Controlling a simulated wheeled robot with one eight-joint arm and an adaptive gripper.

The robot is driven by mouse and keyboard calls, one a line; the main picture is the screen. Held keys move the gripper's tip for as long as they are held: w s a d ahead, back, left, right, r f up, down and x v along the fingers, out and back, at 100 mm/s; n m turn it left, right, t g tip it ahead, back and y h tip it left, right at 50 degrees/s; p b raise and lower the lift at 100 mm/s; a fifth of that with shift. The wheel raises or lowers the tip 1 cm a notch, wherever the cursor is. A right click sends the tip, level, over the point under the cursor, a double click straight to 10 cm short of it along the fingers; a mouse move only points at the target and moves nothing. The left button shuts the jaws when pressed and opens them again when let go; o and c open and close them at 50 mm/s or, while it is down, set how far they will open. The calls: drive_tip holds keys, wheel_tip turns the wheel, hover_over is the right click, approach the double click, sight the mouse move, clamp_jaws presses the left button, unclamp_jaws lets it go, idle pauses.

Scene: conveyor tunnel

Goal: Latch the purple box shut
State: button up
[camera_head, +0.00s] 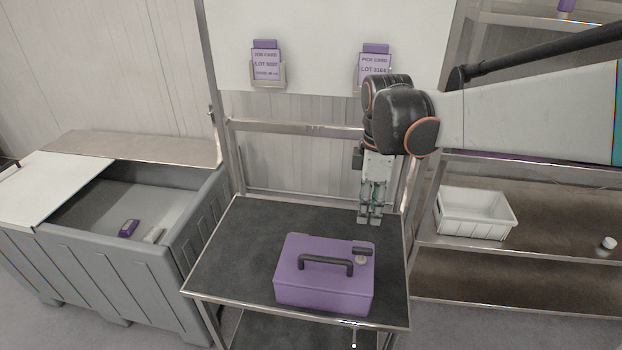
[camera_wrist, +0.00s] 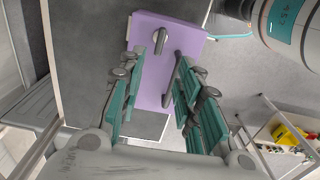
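The purple box (camera_head: 325,288) sits upright on the dark-topped table, its lid looking closed. A black handle (camera_head: 326,263) spans the lid. A small dark latch lever (camera_head: 362,251) with a round pale base lies near the lid's back right corner; I cannot tell whether it is engaged. In the wrist view the box lid (camera_wrist: 153,92) lies beyond the fingers, with the latch (camera_wrist: 160,41) and the handle (camera_wrist: 171,84) visible. My gripper (camera_head: 370,219) points down behind the box's back right corner, apart from it. Its green-padded fingers (camera_wrist: 161,60) are spread and empty.
The table (camera_head: 225,260) has free room left of and behind the box. A grey bin (camera_head: 120,275) with small items stands at left. Two lot cards (camera_head: 266,65) hang on the back panel. A white tray (camera_head: 475,222) sits on the right shelf.

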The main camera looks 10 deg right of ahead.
sight(363, 248)
wheel_tip(363, 248, down, 13)
drive_tip(key=b, duration=0.3)
drive_tip(key=shift+r, duration=0.1)
clamp_jaws()
